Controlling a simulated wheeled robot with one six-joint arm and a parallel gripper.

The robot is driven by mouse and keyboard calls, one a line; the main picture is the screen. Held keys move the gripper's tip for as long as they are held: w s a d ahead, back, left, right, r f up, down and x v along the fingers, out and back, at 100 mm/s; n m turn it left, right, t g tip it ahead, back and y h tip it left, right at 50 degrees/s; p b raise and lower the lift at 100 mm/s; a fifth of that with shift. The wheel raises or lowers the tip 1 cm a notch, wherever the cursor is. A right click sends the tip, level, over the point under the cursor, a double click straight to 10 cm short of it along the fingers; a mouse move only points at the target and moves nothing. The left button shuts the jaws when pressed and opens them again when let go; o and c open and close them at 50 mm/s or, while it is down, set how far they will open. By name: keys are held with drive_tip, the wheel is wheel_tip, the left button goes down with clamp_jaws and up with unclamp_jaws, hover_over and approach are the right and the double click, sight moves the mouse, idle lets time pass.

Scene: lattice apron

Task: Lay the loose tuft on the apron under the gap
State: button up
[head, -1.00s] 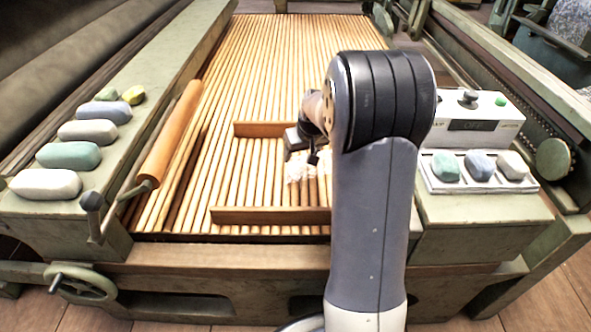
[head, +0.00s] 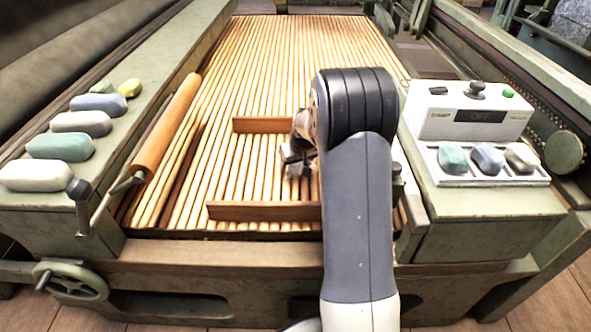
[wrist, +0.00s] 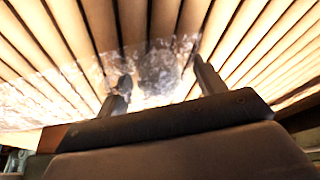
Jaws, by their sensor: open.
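The apron (head: 225,160) is a bed of pale wooden slats running away from me. A grey fluffy clump, apparently the loose tuft (wrist: 160,72), lies low between my fingertips in the wrist view. Around it a thin, see-through whitish fleece (wrist: 60,92) spreads over the slats. My gripper (wrist: 162,82) is open, with one finger on each side of the clump and no clear contact. In the head view my gripper (head: 297,160) is just above a small white patch, between two wooden bars. My arm hides the area to its right. I cannot make out the gap.
A near bar (head: 262,211) and a far bar (head: 265,125) cross the slats. A wooden roller (head: 168,125) with a crank stands at left, beside several soft-coloured blocks.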

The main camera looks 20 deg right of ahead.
drive_tip(key=shift+c, duration=0.5)
drive_tip(key=c, duration=1.1)
